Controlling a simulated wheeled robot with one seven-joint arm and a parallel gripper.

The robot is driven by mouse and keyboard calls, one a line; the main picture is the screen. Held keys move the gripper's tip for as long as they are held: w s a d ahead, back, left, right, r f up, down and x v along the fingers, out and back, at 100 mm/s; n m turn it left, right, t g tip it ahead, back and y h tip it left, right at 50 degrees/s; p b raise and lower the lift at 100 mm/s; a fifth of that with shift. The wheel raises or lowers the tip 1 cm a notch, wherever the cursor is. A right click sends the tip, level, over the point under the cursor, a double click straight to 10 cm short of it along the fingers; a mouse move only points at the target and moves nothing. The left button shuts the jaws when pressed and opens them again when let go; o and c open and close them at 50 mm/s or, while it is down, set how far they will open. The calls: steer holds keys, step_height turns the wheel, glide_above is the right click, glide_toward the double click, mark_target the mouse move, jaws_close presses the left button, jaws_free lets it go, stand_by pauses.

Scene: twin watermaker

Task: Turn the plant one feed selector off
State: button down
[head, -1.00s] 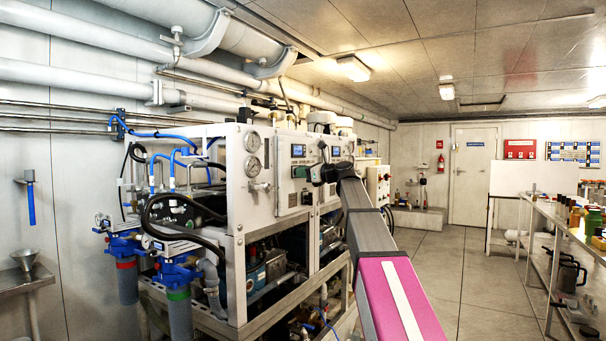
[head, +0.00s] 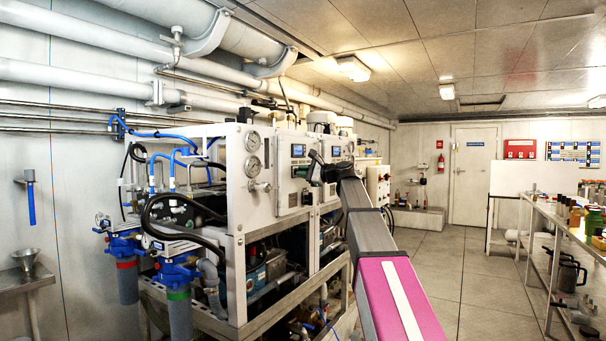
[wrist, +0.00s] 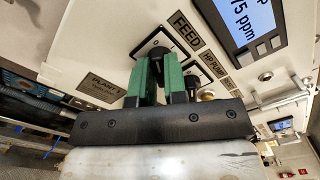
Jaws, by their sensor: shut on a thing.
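The plant one feed selector (wrist: 159,43) sits on a white panel in the wrist view, beside the FEED label (wrist: 187,31). Its plate shows around the fingertips, but its knob is mostly hidden between them. My gripper (wrist: 158,58) has green fingers, close together and shut on the selector. A PLANT 1 label (wrist: 103,87) is on the same panel to the left. In the head view my gripper (head: 314,168) is at the front panel of the white machine (head: 292,172). The selector is too small to make out there.
An HP PUMP label (wrist: 213,66) and a round knob (wrist: 207,95) are close right of the fingers. A lit display (wrist: 250,20) is at upper right. Blue filter housings (head: 178,275) stand at the machine's left end. The floor (head: 440,270) right of my arm is clear.

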steer(key=shift+n, duration=0.4)
steer(key=c, duration=1.2)
jaws_free()
steer(key=shift+o, duration=0.2)
steer(key=shift+s, duration=0.1)
steer(key=v, duration=1)
steer(key=shift+s+d, duration=0.2)
steer(key=shift+d, duration=0.1)
steer(key=shift+f, duration=0.15)
